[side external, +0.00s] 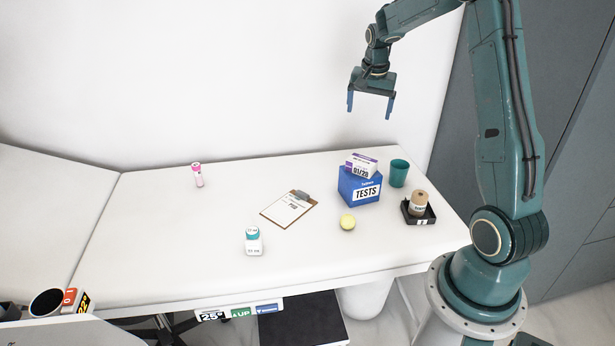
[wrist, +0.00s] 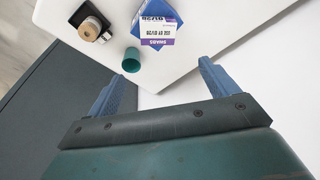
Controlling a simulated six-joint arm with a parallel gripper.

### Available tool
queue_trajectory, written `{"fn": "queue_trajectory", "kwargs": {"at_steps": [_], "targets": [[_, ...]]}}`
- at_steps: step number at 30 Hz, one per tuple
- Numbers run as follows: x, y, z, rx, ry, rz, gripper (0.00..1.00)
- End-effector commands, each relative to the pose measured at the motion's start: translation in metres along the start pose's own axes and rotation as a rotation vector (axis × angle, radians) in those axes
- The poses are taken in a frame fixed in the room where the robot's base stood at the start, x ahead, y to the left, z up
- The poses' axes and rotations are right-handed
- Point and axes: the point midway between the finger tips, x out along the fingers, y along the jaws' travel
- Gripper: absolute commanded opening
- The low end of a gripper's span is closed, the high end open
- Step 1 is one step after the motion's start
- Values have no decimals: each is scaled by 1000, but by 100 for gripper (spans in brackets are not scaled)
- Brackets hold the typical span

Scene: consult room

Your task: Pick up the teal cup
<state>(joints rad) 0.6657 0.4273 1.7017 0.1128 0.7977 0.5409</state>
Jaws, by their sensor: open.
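The teal cup (side external: 399,173) stands upright on the white table near its right end, just right of the blue TESTS box. In the wrist view the teal cup (wrist: 131,60) shows above the left fingertip. My gripper (side external: 370,103) is open and empty, pointing down, high above the table's back edge and up and left of the cup. In the wrist view my gripper (wrist: 160,72) shows its two blue fingers spread apart with nothing between them.
Close beside the cup are the blue TESTS box (side external: 359,188) with a purple-and-white carton (side external: 361,165) on top, and a black tray (side external: 418,213) holding a tan roll (side external: 419,197).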

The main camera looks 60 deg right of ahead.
Motion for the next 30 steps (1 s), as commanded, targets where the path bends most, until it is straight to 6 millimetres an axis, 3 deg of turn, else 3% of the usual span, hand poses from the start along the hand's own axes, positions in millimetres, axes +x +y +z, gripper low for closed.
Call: {"fn": "queue_trajectory", "kwargs": {"at_steps": [9, 18, 24, 30], "targets": [[91, 48, -62, 258, -30, 81, 86], [164, 100, -94, 455, -48, 139, 86], [182, 114, -100, 503, -50, 153, 86], [184, 115, -100, 506, -50, 154, 86]]}}
